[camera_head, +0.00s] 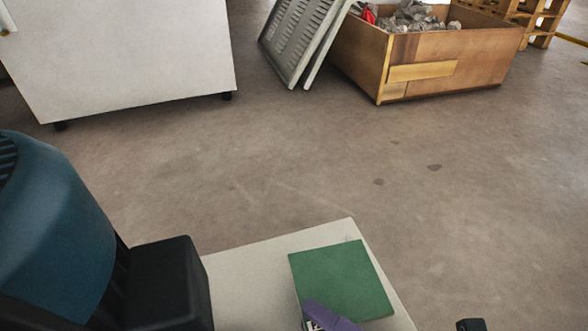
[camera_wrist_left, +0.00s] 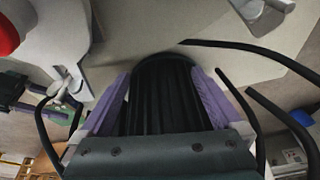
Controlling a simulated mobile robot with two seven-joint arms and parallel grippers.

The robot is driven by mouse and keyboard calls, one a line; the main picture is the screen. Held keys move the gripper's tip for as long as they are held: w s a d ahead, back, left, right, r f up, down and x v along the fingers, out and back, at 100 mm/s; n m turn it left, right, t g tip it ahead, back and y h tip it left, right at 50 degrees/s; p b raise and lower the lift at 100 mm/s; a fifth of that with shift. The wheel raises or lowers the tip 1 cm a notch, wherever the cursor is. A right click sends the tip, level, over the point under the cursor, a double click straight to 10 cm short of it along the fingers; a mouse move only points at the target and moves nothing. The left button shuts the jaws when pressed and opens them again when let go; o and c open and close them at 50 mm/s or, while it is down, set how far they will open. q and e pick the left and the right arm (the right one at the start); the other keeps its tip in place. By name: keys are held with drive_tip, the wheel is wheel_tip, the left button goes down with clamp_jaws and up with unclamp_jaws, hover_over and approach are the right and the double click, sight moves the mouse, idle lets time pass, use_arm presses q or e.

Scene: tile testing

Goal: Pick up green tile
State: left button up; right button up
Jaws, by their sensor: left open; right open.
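The green tile (camera_head: 342,278) is a flat square lying on the pale tabletop (camera_head: 240,282), near its right edge. My right gripper (camera_head: 328,314) shows at the bottom of the head view as a purple finger in front of the tile's near left edge. It hides part of that edge, and I cannot tell whether it touches the tile.
A white cabinet (camera_head: 130,55) on casters stands at the back left. A wooden crate (camera_head: 440,62) of rubble stands at the back right, with grey slatted panels (camera_head: 300,40) leaning beside it. The floor between is open. Black cables (camera_wrist_left: 245,50) cross the left wrist view.

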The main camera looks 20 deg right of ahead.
drive_tip(key=shift+c, duration=0.3)
clamp_jaws()
idle(1.0)
